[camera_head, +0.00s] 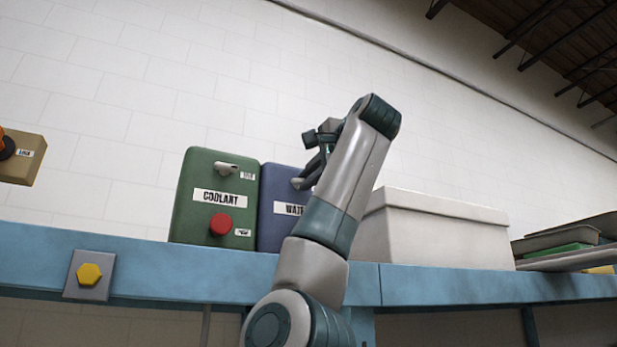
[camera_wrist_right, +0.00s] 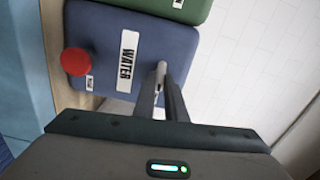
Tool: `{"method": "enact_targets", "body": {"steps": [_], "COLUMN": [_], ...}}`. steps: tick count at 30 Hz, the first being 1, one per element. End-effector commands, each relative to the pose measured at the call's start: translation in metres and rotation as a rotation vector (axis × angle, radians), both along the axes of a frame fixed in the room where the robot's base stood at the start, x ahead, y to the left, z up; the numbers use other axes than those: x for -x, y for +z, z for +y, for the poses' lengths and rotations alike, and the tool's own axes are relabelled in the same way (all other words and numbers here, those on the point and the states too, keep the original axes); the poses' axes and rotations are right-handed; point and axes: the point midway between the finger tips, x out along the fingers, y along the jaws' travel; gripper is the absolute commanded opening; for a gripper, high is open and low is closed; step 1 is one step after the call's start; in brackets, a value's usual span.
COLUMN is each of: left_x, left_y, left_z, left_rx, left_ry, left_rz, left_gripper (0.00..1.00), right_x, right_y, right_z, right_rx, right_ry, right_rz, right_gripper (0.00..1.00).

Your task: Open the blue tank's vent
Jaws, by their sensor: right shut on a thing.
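The blue tank (camera_head: 273,225) labelled WATER stands on the blue shelf, partly hidden behind my right arm in the head view. In the right wrist view the blue tank (camera_wrist_right: 105,45) lies sideways in the picture, with a red knob (camera_wrist_right: 75,61) at its lower front. Its vent lever (camera_head: 298,182) is a small grey handle near the top; in the right wrist view the lever (camera_wrist_right: 161,69) is between my fingertips. My right gripper (camera_wrist_right: 160,80) is shut on the vent lever. My left gripper is in neither view.
The green coolant tank (camera_head: 190,215), with its own grey lever and red knob, stands directly left of the blue tank. A white bin (camera_head: 450,235) stands to the right. A yellow button (camera_head: 89,274) is on the shelf's front edge (camera_head: 200,275). Trays (camera_head: 565,238) lie far right.

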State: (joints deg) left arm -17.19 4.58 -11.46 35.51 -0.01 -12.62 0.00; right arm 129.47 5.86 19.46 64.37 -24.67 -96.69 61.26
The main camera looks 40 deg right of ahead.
Motion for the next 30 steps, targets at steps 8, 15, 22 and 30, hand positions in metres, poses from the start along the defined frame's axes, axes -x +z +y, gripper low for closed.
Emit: {"method": "enact_targets", "body": {"steps": [8,15,22,30], "left_x": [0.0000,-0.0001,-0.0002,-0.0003], "left_y": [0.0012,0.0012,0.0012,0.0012], "left_z": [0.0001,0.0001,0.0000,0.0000], "left_rx": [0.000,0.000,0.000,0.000], "left_ry": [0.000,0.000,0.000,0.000], "left_rz": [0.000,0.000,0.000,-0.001], "left_gripper": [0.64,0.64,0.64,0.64], "right_x": [0.0005,0.0004,0.0003,0.0002], "right_y": [-0.0001,-0.0006,-0.0008,-0.0009], "right_z": [-0.0006,-0.0007,-0.0007,-0.0006], "right_rx": [-0.090,-0.104,-0.103,-0.101], "right_ry": [-0.001,-0.001,0.000,0.000], "right_rz": [-0.030,-0.033,-0.032,-0.031], "right_gripper": [0.00,0.00,0.16,0.30]}}
